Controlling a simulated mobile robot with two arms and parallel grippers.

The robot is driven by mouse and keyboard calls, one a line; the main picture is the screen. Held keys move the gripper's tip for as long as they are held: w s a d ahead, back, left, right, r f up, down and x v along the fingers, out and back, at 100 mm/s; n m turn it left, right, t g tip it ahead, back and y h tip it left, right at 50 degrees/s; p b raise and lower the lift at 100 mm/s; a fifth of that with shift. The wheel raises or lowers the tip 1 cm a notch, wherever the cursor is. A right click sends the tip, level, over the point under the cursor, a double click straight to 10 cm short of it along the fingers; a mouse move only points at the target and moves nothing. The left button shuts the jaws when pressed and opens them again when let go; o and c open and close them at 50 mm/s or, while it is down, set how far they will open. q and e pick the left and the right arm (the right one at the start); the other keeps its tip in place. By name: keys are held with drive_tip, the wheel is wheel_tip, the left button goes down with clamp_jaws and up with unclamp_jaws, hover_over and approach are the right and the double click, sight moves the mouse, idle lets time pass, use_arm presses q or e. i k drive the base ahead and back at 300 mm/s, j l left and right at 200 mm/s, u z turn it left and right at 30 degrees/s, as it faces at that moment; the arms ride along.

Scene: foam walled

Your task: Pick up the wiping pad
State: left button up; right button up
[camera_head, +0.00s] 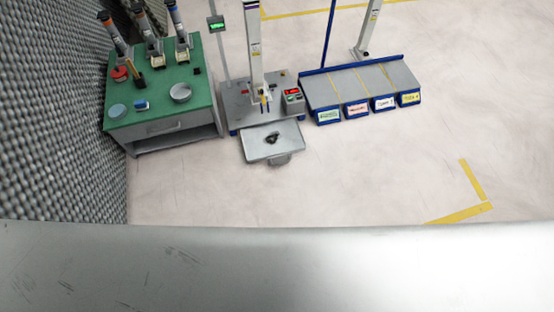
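A green-topped workbench (195,96) stands at the upper left. On it lies a small blue-and-white block (141,104), which may be the wiping pad; it is too small to be sure. A pale blue round item (117,110) lies to its left near the bench's left edge. Neither of my grippers is in view, and nothing touches these items.
The bench also holds a round metal dish (181,93), a red item (120,73) and several upright tools. A grey station with a pulled-out tray (259,150) and a sorting ramp (350,84) stand to the right. Floor before them is clear. A pale surface (280,270) fills the foreground.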

sight(141, 105)
drive_tip(key=u, duration=1.35)
drive_tip(key=i, duration=0.5)
drive_tip(key=l+u, duration=0.05)
